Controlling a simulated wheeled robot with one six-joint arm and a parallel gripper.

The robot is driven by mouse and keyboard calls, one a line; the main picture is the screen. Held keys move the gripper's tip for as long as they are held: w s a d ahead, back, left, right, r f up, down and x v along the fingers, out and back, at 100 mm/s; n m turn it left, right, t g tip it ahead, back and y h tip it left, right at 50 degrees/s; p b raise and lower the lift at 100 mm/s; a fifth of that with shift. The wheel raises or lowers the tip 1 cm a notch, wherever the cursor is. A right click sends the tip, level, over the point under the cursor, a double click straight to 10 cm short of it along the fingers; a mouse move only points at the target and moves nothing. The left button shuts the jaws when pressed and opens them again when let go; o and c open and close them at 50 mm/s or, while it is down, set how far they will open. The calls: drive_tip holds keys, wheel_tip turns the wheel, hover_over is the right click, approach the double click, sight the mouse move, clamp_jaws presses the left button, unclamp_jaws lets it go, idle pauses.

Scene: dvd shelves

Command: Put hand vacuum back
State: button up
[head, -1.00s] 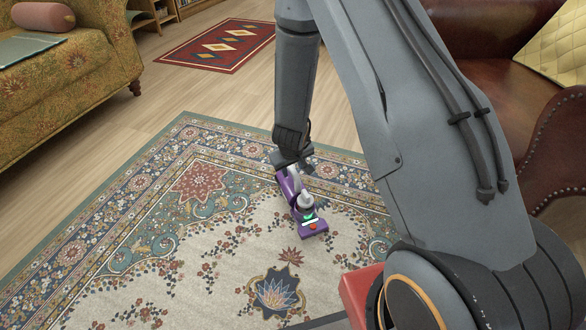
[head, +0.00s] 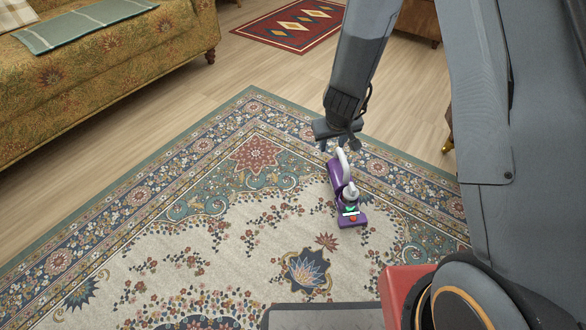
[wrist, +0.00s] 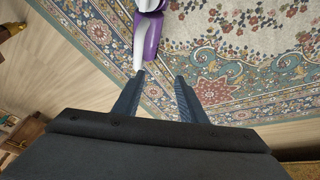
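The hand vacuum (head: 336,200), purple and white with a pale handle, is on the patterned rug in the head view. It also shows at the top of the wrist view (wrist: 151,38), with its white handle pointing toward my gripper. My gripper (head: 340,146) is above the handle end in the head view. In the wrist view my gripper (wrist: 160,77) has its two fingers apart with only rug seen between them. The handle end is close to the left fingertip, not between the fingers; I cannot tell whether they touch.
The large patterned rug (head: 200,260) has clear room left of the vacuum. A floral sofa (head: 110,70) stands at the upper left with a folded cloth (head: 85,24) on it. A small red rug (head: 300,24) lies on the wooden floor behind.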

drive_tip(key=s+a+r+n+g+y, duration=0.2)
drive_tip(key=s+a+r+y, duration=0.1)
drive_tip(key=s+a+r, duration=1.15)
drive_tip(key=s+r+n+g, duration=0.1)
drive_tip(key=s+r, duration=0.5)
drive_tip(key=s, duration=0.4)
drive_tip(key=s+r+n+g+h, duration=0.1)
drive_tip(key=s+r, duration=0.6)
drive_tip(key=s, duration=0.4)
drive_tip(key=shift+d+r+n+g, duration=0.2)
drive_tip(key=shift+d+n+g, duration=0.1)
drive_tip(key=shift+d, duration=0.1)
drive_tip(key=shift+r, duration=0.1)
drive_tip(key=shift+r+p, duration=0.65)
drive_tip(key=shift+p, duration=0.05)
drive_tip(key=shift+d+r+p, duration=0.1)
drive_tip(key=shift+r+p, duration=0.2)
drive_tip(key=shift+p, duration=0.05)
